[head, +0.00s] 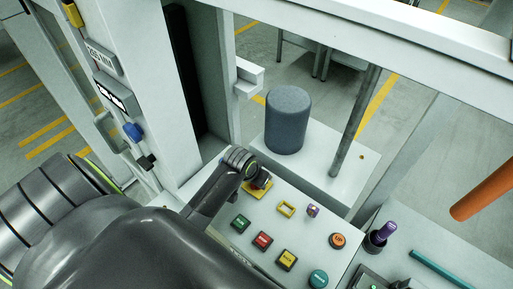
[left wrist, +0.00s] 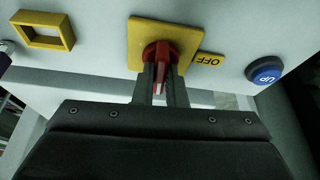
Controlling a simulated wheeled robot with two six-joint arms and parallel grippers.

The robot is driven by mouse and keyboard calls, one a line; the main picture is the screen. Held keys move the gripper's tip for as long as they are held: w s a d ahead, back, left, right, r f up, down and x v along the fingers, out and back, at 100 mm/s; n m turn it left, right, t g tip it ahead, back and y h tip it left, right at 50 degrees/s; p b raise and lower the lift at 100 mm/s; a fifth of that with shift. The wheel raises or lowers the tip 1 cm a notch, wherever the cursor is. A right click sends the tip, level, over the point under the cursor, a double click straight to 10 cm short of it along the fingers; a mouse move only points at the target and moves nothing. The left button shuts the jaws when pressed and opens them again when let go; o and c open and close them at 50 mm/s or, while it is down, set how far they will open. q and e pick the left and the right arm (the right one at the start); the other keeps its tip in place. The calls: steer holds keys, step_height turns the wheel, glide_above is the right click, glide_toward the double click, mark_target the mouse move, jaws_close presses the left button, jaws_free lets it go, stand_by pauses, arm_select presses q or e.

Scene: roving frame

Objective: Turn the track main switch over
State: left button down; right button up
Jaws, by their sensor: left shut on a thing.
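The main switch is a red rotary handle (left wrist: 160,54) on a square yellow plate (left wrist: 136,38) in the left wrist view. A small yellow OFF label (left wrist: 208,60) sits beside the plate. My left gripper (left wrist: 161,76) has its two dark fingers on either side of the handle's red grip and is shut on it. A pale mark shows on the grip between the fingers. In the head view the yellow plate (head: 258,194) is at the upper left of the sloping panel, with my left gripper (head: 260,179) over it, hiding most of the handle. My right gripper is not in view.
The panel has a yellow square frame (head: 286,209), a purple key switch (head: 313,210), and green (head: 241,222), red (head: 263,240), yellow (head: 287,259) and orange (head: 338,240) buttons. A grey cylinder (head: 288,120) stands behind. A white post (head: 150,80) rises at left.

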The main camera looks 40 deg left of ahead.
arm_select(q)
steer(key=shift+w+m, duration=0.1)
steer(key=shift+m, duration=0.5)
steer(key=c, duration=1.5)
jaws_free()
steer(key=shift+r, duration=0.15)
steer(key=shift+s+r, duration=0.2)
steer(key=shift+r, duration=0.05)
steer(key=shift+a+b+v, duration=0.2)
steer(key=shift+b+v, duration=0.05)
steer(key=shift+v, duration=3.9)
steer(key=shift+a+b+v, duration=0.2)
steer(key=shift+b+v, duration=0.05)
steer(key=shift+v, duration=3.9)
steer(key=shift+s+f, duration=0.15)
